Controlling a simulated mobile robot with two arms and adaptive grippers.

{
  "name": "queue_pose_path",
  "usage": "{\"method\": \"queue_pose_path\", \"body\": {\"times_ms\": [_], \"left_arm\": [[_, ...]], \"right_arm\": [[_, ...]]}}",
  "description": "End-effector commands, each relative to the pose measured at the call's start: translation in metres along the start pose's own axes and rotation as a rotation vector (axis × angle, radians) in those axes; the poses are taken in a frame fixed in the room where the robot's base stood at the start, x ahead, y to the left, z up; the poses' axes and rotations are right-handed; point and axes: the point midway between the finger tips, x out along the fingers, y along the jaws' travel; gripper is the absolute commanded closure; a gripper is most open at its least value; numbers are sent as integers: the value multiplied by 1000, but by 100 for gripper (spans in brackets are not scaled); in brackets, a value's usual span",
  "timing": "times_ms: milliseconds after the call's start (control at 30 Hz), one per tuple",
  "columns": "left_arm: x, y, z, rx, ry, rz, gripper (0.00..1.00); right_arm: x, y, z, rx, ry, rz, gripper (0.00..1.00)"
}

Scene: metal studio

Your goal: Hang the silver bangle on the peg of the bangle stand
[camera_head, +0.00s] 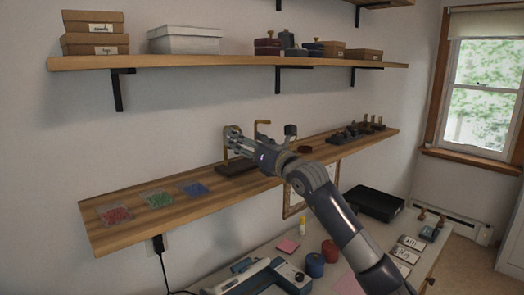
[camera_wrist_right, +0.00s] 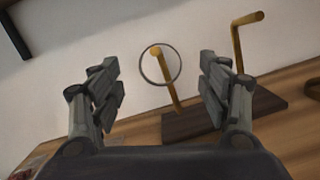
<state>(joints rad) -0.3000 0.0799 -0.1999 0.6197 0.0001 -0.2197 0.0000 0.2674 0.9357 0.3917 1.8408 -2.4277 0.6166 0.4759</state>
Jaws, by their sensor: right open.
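The silver bangle (camera_wrist_right: 180,66) is a thin ring that shows in the right wrist view, between my open fingers and apart from both. It appears to hang on the left golden peg (camera_wrist_right: 170,90) of the bangle stand, whose round end shows just under the ring's top. The stand has a dark base (camera_wrist_right: 205,120) and a second bent golden peg (camera_wrist_right: 238,48) on the right. In the head view the stand's base (camera_head: 236,169) is on the lower shelf, partly behind my right gripper (camera_head: 232,143). The bangle is too small to make out there. My left gripper is out of view.
The lower wooden shelf (camera_head: 130,227) holds red, green and blue bead trays at left and dark stands at right. An upper shelf (camera_head: 200,62) with boxes runs above. A cluttered desk (camera_head: 250,245) lies below.

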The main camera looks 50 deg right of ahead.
Motion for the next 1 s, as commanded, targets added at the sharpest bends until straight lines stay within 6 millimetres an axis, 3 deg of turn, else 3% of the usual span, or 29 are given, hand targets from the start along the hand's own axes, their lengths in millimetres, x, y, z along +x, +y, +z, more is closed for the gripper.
{"method": "queue_pose_path", "body": {"times_ms": [300,500,1000], "left_arm": [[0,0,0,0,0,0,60],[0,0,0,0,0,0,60],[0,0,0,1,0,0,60]], "right_arm": [[-48,0,-1,-2,1,-1,30],[-69,0,-1,0,0,0,30],[-76,0,0,-2,0,-1,30]]}}
